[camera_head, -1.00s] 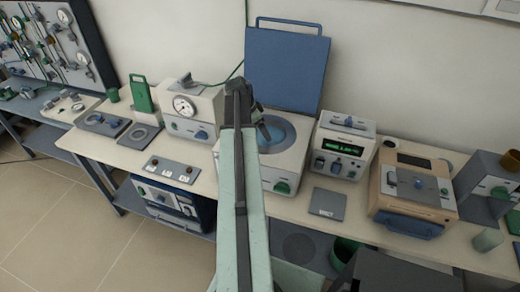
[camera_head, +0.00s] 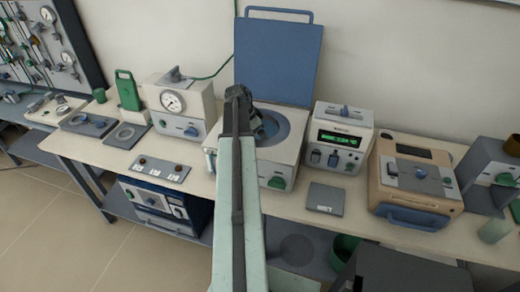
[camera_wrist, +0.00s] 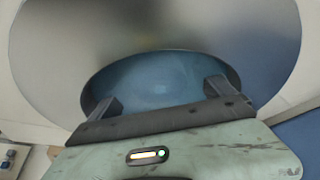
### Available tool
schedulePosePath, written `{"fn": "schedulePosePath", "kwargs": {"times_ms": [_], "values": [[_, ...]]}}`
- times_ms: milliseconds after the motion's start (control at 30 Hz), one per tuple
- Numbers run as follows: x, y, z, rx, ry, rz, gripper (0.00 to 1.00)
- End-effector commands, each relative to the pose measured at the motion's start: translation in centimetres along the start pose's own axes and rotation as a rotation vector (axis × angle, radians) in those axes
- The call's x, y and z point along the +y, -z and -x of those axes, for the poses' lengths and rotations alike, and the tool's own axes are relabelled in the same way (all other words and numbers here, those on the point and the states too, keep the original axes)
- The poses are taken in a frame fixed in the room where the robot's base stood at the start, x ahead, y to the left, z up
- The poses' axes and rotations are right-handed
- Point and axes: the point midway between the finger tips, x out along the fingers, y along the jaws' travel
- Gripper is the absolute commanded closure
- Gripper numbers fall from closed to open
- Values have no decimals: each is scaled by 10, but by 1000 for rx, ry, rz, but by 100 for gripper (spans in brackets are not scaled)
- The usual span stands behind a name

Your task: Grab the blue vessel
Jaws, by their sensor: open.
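The blue vessel (camera_wrist: 160,75) shows in the wrist view as a wide round bowl inside a grey metal chamber. A small blue part of it shows in the head view (camera_head: 269,127), within the round opening of a white top-loading furnace (camera_head: 283,155). My gripper (camera_wrist: 163,97) is open and empty over the vessel. Its two fingers overlap the left and right sides of the bowl in the picture; whether they touch it I cannot tell. In the head view my arm hides the left of the opening and the fingertips.
The furnace's raised blue lid (camera_head: 278,60) stands behind the opening. A white gauge unit (camera_head: 178,108) is at the left and a white unit with a green display (camera_head: 338,138) at the right. A tan furnace (camera_head: 415,185) stands farther right.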

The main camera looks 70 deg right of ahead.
Motion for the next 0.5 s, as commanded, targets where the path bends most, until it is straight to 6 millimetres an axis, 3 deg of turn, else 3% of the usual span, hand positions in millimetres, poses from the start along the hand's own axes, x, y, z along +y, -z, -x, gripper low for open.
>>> {"fn": "schedulePosePath", "kwargs": {"times_ms": [167, 500], "values": [[0, 1, 1, 0, 0, 0, 8], [0, 1, 1, 0, 0, -1, 99]]}}
